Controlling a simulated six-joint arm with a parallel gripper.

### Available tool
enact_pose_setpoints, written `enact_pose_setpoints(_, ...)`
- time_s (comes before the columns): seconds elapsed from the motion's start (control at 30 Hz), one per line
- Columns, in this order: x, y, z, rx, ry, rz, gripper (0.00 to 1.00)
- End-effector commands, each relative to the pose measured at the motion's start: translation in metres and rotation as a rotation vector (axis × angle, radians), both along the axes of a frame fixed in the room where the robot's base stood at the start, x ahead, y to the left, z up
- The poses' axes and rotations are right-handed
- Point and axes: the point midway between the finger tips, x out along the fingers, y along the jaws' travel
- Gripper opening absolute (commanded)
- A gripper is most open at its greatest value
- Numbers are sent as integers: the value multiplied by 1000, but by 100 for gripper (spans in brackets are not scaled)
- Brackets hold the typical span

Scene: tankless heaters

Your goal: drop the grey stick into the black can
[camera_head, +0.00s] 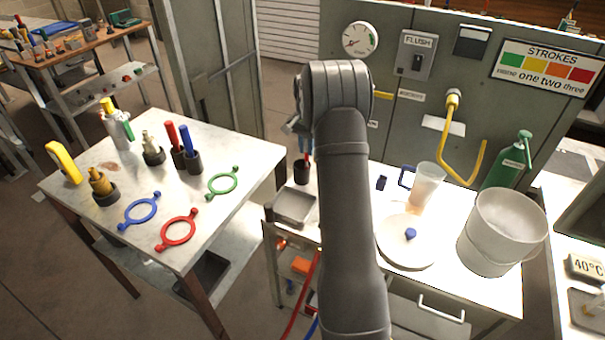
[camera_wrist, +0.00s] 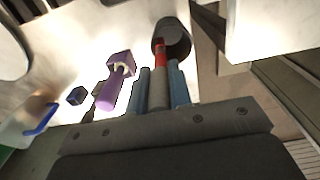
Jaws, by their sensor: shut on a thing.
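My gripper (camera_wrist: 160,88) is shut on the grey stick (camera_wrist: 158,92), which shows between its two bluish fingers in the wrist view. The black can (camera_head: 301,174) stands on the white bench, just left of my arm in the head view. It also shows in the wrist view (camera_wrist: 174,40), beyond the fingertips. A red piece (camera_wrist: 160,55) lies in line between the stick and the can. I cannot tell whether it is part of the stick or stands in the can. In the head view my arm hides most of my gripper and the stick.
A purple piece (camera_wrist: 115,93) stands left of my fingers in the wrist view. A small dark blue block (camera_head: 382,183), a jug (camera_head: 427,186), a white lid (camera_head: 404,250) and a large pot (camera_head: 497,240) are right of my arm. A grey tray (camera_head: 295,207) lies before the can.

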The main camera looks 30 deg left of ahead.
Motion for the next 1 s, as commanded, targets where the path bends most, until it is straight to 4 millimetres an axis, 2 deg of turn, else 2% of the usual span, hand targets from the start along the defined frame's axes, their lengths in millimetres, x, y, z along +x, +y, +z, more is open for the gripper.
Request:
enact_pose_setpoints(0.37, 0, 0, -7, 0, 0, 0, 0)
enact_pose_setpoints(0.4, 0, 0, -7, 0, 0, 0, 21)
enact_pose_setpoints(0.5, 0, 0, -7, 0, 0, 0, 40)
enact_pose_setpoints(0.53, 0, 0, -7, 0, 0, 0, 44)
enact_pose_setpoints(0.83, 0, 0, -5, 0, -1, 0, 44)
enact_pose_setpoints(1.0, 1, 0, 13, 2, -4, 0, 44)
